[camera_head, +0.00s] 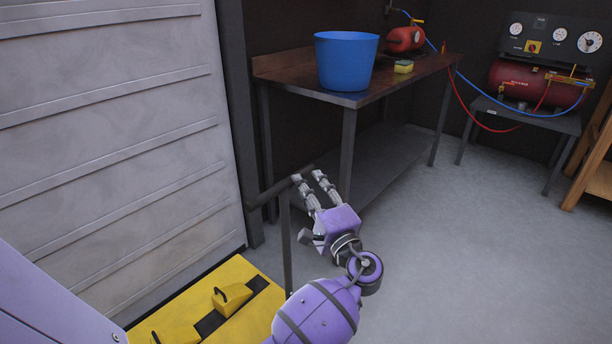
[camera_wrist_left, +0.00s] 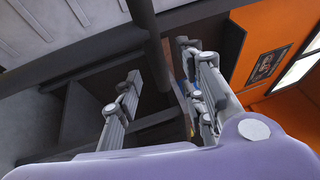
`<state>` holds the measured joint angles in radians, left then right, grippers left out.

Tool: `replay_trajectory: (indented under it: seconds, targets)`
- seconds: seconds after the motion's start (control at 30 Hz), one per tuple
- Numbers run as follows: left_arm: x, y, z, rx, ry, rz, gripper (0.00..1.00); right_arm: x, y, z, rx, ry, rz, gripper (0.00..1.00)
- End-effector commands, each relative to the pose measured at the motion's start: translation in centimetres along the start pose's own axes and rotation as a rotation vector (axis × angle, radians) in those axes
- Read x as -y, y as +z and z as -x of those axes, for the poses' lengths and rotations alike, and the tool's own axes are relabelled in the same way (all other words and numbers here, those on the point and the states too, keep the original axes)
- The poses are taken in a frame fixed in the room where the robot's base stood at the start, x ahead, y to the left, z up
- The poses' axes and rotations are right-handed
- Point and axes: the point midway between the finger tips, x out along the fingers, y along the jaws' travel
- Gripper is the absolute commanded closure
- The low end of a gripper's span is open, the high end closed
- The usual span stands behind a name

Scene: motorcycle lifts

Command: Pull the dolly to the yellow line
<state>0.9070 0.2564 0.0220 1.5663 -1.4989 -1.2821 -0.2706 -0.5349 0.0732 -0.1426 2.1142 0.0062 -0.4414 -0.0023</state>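The dolly (camera_head: 187,318) shows at the lower left of the head view as a low yellow deck with black patches and yellow wedge blocks. Its dark handle (camera_head: 287,240) is an upright post with a crossbar on top. My left gripper (camera_head: 309,177) is at the right end of the crossbar, fingers pointing at it. In the left wrist view the gripper (camera_wrist_left: 158,72) has its fingers spread, with a dark bar (camera_wrist_left: 157,58) showing between them and gaps beside it. I cannot tell whether a finger touches. My right gripper and the yellow line are not in view.
A workbench (camera_head: 300,66) holding a blue bucket (camera_head: 345,62) and a sponge (camera_head: 403,67) stands just behind the handle. A red compressor (camera_head: 535,84) sits on a small table at the right. Grey floor (camera_head: 470,260) is clear at the right front.

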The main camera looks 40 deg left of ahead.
Motion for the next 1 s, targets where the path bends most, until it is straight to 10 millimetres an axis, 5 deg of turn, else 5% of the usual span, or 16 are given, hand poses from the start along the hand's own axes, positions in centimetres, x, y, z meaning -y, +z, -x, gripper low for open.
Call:
replay_trajectory:
  seconds: [0.3,0.67,1.0]
  targets:
    - [-0.1,-0.1,-4.7,-0.001,0.000,0.000,0.63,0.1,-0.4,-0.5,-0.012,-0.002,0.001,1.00]
    - [-0.1,-0.1,-5.6,-0.003,0.002,0.002,0.63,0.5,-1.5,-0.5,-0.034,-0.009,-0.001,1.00]
    - [-0.1,-0.1,-5.5,-0.003,0.002,0.001,1.00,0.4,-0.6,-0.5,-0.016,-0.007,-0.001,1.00]
